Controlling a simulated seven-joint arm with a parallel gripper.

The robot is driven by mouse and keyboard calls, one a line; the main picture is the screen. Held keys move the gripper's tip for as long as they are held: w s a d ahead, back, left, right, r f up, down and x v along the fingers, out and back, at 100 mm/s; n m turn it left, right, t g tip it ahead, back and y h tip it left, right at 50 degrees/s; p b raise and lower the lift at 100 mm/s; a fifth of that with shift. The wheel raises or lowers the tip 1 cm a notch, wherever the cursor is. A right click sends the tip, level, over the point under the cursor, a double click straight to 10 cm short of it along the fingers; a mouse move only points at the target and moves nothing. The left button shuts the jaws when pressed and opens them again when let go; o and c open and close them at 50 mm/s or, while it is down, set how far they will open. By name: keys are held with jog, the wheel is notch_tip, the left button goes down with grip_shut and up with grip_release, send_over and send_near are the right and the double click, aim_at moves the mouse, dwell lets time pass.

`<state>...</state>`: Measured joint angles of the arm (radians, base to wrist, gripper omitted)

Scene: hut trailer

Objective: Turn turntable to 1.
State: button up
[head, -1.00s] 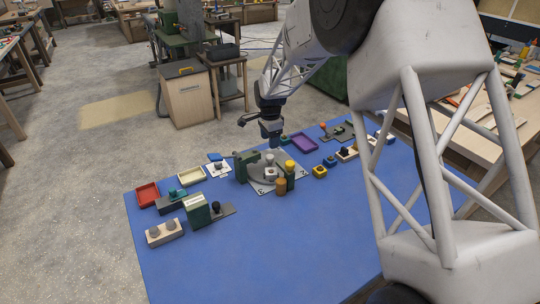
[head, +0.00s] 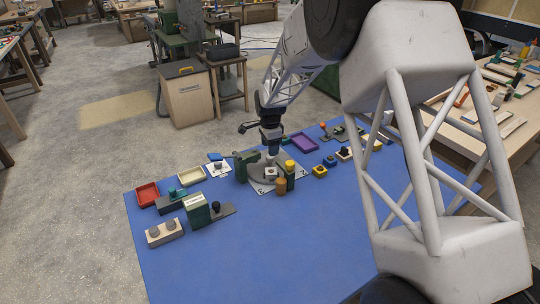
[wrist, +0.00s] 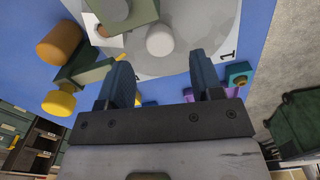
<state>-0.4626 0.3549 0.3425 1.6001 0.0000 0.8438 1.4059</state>
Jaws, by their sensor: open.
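The turntable is a grey disc (head: 258,184) on a pale numbered plate on the blue table. In the wrist view the disc (wrist: 185,62) and a printed 1 on its plate (wrist: 228,54) show at the top. A pale round knob (wrist: 160,40) stands up from the disc. My gripper (head: 270,151) is over the disc, pointing down, and hides the knob in the head view. In the wrist view my gripper (wrist: 162,62) is open, its dark fingers apart, with the knob just beyond the tips and between their lines. Contact cannot be told.
A green block (head: 242,166) stands left of the disc. A green post with a yellow cap (head: 290,166) and an orange-brown cylinder (head: 280,186) stand close on the right. A purple tray (head: 304,142) lies behind. The front of the blue table (head: 270,250) is clear.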

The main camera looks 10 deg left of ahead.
aim_at(270, 161)
jog(key=shift+f, duration=2.15)
grip_shut()
